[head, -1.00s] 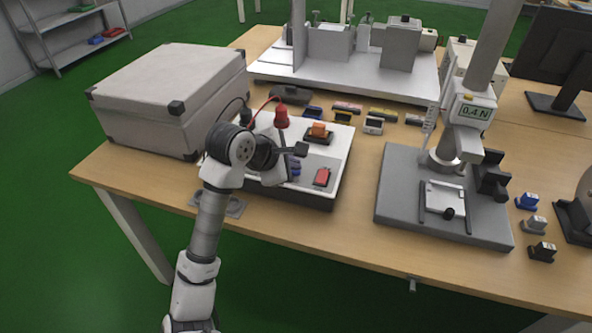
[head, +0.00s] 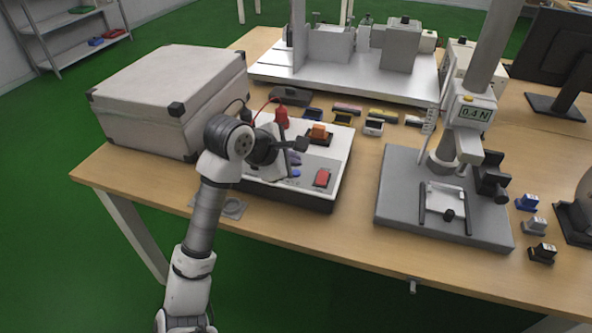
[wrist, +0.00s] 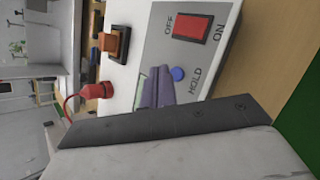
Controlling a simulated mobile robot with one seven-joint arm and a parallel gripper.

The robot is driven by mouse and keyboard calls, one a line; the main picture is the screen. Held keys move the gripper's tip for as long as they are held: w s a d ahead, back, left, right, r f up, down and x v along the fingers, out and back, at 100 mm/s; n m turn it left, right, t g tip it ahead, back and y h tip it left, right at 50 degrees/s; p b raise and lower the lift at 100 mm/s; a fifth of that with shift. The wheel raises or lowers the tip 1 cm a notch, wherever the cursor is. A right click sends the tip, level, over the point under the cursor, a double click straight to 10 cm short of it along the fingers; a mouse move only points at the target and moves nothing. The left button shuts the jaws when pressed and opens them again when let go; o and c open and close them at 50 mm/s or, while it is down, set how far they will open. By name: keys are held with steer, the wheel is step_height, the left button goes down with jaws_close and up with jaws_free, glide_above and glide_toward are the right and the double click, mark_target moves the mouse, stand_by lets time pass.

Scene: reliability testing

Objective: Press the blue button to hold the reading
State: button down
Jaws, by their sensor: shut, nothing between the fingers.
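The blue button (wrist: 178,74) is a small round blue cap on the grey panel, beside the HOLD label, in the wrist view. In the head view the blue button (head: 295,174) shows just below my fingertips. My gripper (head: 294,158) is shut and empty, over the front part of the white tester box (head: 338,152). In the wrist view the purple-grey fingers of my gripper (wrist: 158,88) lie right beside the blue button and leave it uncovered. I cannot tell the height of the fingertips above the panel.
A red OFF/ON switch (wrist: 192,27) is on the same panel. An orange block (head: 319,132) and a red plug with a cable (head: 281,117) stand on the box. A large grey case (head: 165,95) is behind left. A force stand (head: 400,205) is at right, with bare table between.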

step_height(320, 180, up, 6)
steer(key=shift+p, duration=0.8)
